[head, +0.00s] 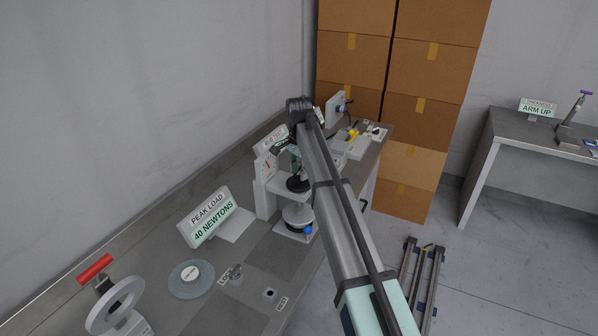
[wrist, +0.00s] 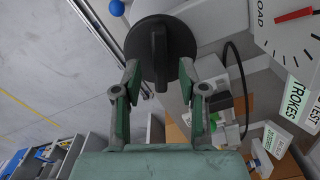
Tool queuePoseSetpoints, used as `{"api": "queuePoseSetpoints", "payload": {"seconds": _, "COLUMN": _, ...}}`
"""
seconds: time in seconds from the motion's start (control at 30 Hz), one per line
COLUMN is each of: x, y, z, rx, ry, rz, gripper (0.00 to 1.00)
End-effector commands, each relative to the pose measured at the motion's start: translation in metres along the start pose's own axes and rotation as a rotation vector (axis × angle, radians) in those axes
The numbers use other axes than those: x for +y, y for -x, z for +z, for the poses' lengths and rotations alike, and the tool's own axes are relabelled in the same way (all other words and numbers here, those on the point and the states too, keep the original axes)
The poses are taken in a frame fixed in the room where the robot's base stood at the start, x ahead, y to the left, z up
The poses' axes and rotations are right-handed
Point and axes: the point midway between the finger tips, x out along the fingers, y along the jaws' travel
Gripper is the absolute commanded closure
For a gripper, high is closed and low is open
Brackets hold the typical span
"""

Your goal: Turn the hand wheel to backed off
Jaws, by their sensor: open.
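A black round wheel with a raised grip bar, which looks like the hand wheel (wrist: 160,32), is at the top middle of the wrist view. It also shows as a dark disc on the press in the head view (head: 298,184), left of my arm. My gripper (wrist: 159,74) is open, with its green-padded fingers on either side of the wheel's lower part. The grip bar points down between the fingertips. I cannot tell whether either finger touches the wheel. In the head view my arm hides most of the gripper.
A dial gauge (wrist: 295,30) with a red needle is close right of the wheel. A blue ball (wrist: 116,7) is above left. A black cable (wrist: 243,85) loops at right. A peak load sign (head: 210,215) stands nearer on the bench. Cardboard boxes (head: 420,110) are stacked behind.

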Motion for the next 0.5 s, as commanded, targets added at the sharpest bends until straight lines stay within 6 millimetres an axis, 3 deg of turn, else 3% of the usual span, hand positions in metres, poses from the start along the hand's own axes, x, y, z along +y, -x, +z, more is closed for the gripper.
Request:
{"api": "queuePoseSetpoints", "payload": {"seconds": 0.2, "x": 0.000, "y": -0.016, "z": 0.000, "rx": 0.000, "ry": 0.000, "rz": 0.000, "gripper": 0.58}}
{"api": "queuePoseSetpoints", "payload": {"seconds": 0.5, "x": 0.000, "y": -0.019, "z": 0.000, "rx": 0.000, "ry": 0.000, "rz": 0.000, "gripper": 0.58}}
